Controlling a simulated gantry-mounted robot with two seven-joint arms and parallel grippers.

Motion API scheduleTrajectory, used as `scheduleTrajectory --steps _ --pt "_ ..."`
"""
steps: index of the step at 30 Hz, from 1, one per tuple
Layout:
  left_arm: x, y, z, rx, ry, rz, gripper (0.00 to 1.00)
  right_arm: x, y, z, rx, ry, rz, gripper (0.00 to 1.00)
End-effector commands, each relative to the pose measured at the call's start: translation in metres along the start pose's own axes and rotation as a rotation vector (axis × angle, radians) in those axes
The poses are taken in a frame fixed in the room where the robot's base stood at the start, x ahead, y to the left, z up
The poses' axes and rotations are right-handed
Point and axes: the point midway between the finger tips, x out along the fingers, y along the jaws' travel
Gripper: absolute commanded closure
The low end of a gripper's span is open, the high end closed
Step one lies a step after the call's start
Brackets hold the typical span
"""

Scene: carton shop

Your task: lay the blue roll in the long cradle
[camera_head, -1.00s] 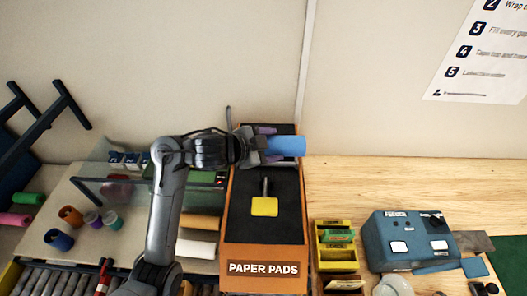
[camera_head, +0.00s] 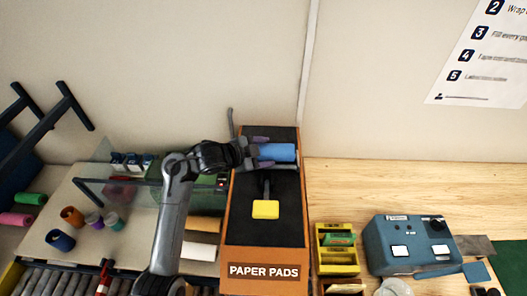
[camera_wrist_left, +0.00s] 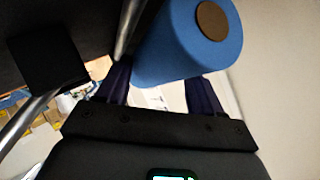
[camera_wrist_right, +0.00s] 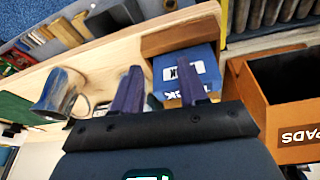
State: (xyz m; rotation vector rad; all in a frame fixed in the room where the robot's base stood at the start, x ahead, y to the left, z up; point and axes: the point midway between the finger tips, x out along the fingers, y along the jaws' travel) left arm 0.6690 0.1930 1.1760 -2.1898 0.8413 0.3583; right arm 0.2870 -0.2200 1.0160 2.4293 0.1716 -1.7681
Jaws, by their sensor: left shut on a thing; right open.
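The blue roll (camera_head: 277,152) is held lengthwise left to right over the far end of the orange PAPER PADS box (camera_head: 265,270). My left gripper (camera_head: 262,152) is shut on it, one finger on its far side and one on its near side. In the left wrist view the blue roll (camera_wrist_left: 185,50) shows a brown core at its end. I cannot tell whether the roll touches anything below. No long cradle can be made out for certain. My right gripper (camera_wrist_right: 158,78) is open and empty in the right wrist view, and is not in the head view.
A yellow-headed tool (camera_head: 265,209) lies on the box's black inside. Coloured rolls, such as an orange one (camera_head: 72,216), stand at the left. A yellow bin (camera_head: 336,262) and a blue machine (camera_head: 412,245) stand right of the box.

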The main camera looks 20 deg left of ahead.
Motion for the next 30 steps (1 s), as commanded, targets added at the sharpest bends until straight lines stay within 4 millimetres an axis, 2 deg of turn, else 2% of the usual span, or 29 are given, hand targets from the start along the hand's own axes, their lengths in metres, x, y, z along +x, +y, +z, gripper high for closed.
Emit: scheduleTrajectory --steps 17,18,21,23,30 --pt "0.0053 0.0062 0.0079 0.001 0.0 0.0 0.72 0.0052 -0.0025 0.0009 0.01 0.002 -0.008 0.57" --pt "0.0056 0.0066 0.0083 0.0 -0.001 0.001 0.32 0.0051 -0.0025 0.0009 0.01 0.002 -0.008 0.57" --pt "0.0053 0.0063 0.0077 0.0 0.0 0.001 0.17 0.0047 -0.0025 0.0008 0.01 0.002 -0.008 0.57" --pt "0.0053 0.0063 0.0076 0.0 0.0 0.001 0.07 0.0047 -0.0025 0.0008 0.01 0.002 -0.008 0.57" --pt "0.0056 0.0072 0.0072 0.001 0.001 0.003 0.07 0.0047 -0.0023 0.0009 0.008 0.001 -0.007 0.57"
